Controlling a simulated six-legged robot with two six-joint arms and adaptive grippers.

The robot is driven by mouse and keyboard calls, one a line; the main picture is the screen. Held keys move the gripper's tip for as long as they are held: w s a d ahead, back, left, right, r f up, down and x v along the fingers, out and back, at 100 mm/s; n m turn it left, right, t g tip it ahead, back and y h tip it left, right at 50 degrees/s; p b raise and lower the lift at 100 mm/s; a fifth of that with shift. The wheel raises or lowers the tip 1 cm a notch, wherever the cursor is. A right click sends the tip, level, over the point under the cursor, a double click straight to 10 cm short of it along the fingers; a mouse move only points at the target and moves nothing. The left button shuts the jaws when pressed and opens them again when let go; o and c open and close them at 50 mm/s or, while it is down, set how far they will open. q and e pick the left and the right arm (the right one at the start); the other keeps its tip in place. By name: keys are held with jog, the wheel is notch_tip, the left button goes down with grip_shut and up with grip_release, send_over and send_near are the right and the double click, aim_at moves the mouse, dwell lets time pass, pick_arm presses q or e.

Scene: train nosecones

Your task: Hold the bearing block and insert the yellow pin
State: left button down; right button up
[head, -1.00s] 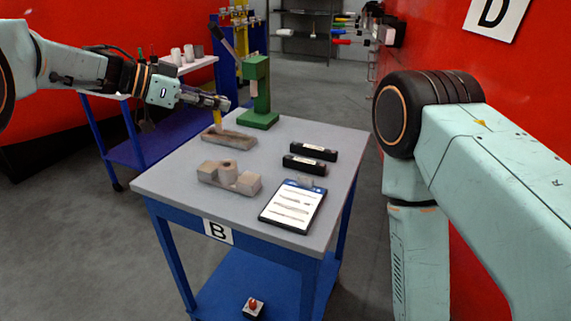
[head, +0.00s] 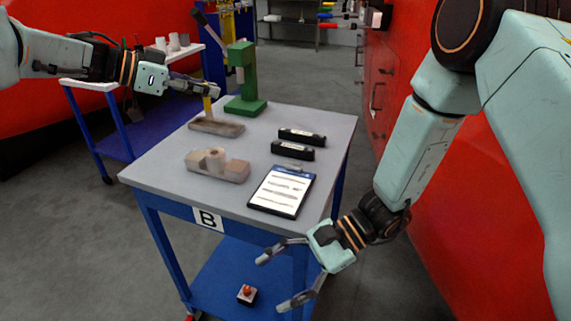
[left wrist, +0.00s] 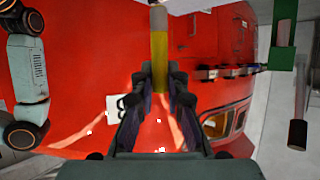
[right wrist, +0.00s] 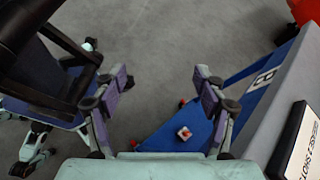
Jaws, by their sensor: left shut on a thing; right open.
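My left gripper (head: 212,91) is shut on the yellow pin (head: 207,106). The pin hangs upright with its paler lower end over the long brown holder (head: 224,129); I cannot tell whether they touch. In the left wrist view the pin (left wrist: 160,55) sits between the fingertips.
The grey table (head: 165,175) also holds two black cases (head: 302,136), a clipboard (head: 281,192) and a green press (head: 242,80). A box with a red button (head: 246,294) sits on the lower blue shelf. Red walls stand at both sides.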

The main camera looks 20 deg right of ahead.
aim_at(245, 170)
jog(key=w+d+r+m+t, duration=0.1)
jog(key=w+r+m+t, duration=0.1)
jog(key=w, duration=0.3)
jog(key=w+d+r+m+t, duration=0.1)
jog(key=w+r+m+t, duration=0.1)
jog(key=w, duration=0.4)
jog(key=w+d+r+m+t+y, duration=0.1)
jog(key=w+r+m+t, duration=0.2)
jog(key=w+r, duration=0.2)
jog(key=shift+w+d+r, duration=0.1)
jog(key=shift+w+r, duration=0.25)
jog(key=shift+r, duration=0.2)
jog(key=w+d+m+t+h, duration=0.1)
jog(key=w+m, duration=0.1)
jog(key=w+d+f+m+h, duration=0.1)
jog(key=w+d+m, duration=0.1)
jog(key=shift+t, duration=0.4)
jog(key=shift+w+a+f+m, duration=0.3)
jog(key=shift+w+f, duration=0.05)
jog(key=x, duration=1)
jog(key=shift+w+a+f, duration=0.2)
jog(key=shift+a+f, duration=0.05)
jog(key=shift+a, duration=0.05)
grip_shut()
